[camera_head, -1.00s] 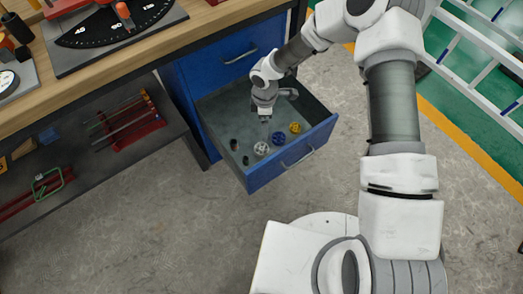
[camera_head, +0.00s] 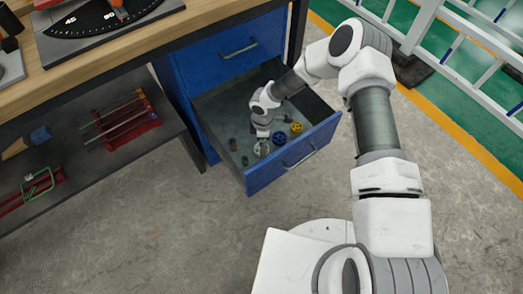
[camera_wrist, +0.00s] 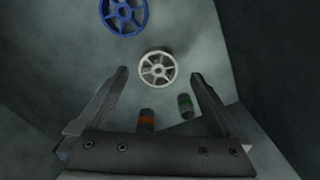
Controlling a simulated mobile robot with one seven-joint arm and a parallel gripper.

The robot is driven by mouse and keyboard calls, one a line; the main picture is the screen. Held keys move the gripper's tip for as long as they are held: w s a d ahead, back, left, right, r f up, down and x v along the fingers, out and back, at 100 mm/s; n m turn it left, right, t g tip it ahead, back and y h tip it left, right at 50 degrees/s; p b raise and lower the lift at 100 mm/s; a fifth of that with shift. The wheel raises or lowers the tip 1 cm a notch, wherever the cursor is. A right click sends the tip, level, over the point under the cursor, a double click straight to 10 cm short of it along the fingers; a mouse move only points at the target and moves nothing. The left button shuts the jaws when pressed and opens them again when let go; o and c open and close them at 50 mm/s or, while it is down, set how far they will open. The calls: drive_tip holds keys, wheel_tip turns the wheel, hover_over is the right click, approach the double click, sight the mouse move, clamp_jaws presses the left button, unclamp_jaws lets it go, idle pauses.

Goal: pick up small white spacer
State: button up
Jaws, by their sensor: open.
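The small white spacer (camera_wrist: 157,69) is a spoked wheel lying on the floor of the open blue drawer (camera_head: 296,163). In the wrist view it lies a little beyond and between my fingertips, apart from both. In the head view the white spacer (camera_head: 262,148) is partly covered by my gripper (camera_head: 262,140), which is down inside the drawer. My gripper (camera_wrist: 160,78) is open and empty in the wrist view.
A larger blue wheel (camera_wrist: 123,14) lies just past the white one. A yellow wheel (camera_head: 296,128) lies farther right. Two small cylinders, one with an orange band (camera_wrist: 147,120) and one green (camera_wrist: 185,106), lie close to my fingers. Drawer walls surround the space.

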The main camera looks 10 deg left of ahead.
wheel_tip(320, 180, down, 4)
drive_tip(key=shift+w+a+r+b, duration=0.1)
drive_tip(key=shift+a+r+b, duration=0.1)
drive_tip(key=shift+b, duration=0.3)
drive_tip(key=shift+r, duration=0.1)
drive_tip(key=c, duration=1.3)
